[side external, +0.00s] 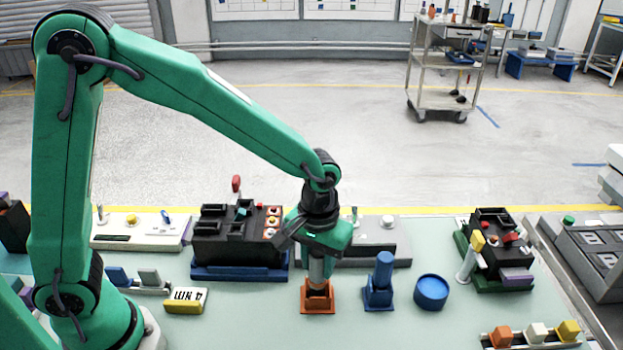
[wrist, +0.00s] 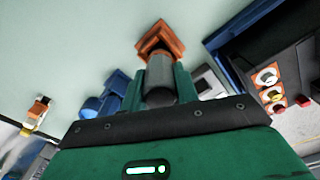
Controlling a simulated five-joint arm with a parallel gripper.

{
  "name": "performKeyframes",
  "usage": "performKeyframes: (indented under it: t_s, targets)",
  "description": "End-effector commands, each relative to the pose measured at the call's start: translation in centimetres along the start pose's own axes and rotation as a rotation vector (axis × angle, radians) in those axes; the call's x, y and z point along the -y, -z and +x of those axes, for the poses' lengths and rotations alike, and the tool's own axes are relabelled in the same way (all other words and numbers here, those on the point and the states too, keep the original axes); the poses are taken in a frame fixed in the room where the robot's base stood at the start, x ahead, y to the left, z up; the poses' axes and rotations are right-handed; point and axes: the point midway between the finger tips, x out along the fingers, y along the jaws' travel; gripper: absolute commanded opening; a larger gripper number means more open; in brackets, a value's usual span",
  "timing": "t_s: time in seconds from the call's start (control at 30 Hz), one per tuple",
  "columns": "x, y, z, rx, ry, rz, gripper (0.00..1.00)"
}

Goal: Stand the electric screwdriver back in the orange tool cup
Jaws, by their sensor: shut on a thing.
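The electric screwdriver (side external: 317,269) is a grey cylinder held upright below my gripper (side external: 319,250). The orange tool cup (side external: 317,304) stands on the pale green bench directly under it. The screwdriver's lower end meets the cup's mouth in the side view; its tip is hidden, so how deep it sits I cannot tell. In the wrist view the green fingers of my gripper (wrist: 158,88) are shut on either side of the grey screwdriver body (wrist: 160,72), and the orange cup (wrist: 160,38) shows just beyond it.
A blue holder (side external: 379,296) with a blue cylinder and a round blue pot (side external: 431,293) stand right of the cup. A yellow "4 NM" block (side external: 186,300) lies to the left. A black breaker unit (side external: 235,232) stands behind left, another (side external: 492,255) at right.

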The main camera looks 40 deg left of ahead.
Motion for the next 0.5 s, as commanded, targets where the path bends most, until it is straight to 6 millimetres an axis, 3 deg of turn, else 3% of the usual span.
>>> performKeyframes:
  t_s: [0.07, 0.1, 0.2, 0.5]
  targets:
    - [-0.01, 0.02, 0.1, -0.001, -0.001, 0.0, 0.04]
    - [-0.02, 0.02, 0.06, -0.001, -0.001, 0.0, 0.38]
    - [-0.02, 0.02, 0.07, -0.001, -0.001, 0.0, 0.56]
    - [0.02, -0.03, 0.1, 0.001, 0.001, 0.0, 0.56]
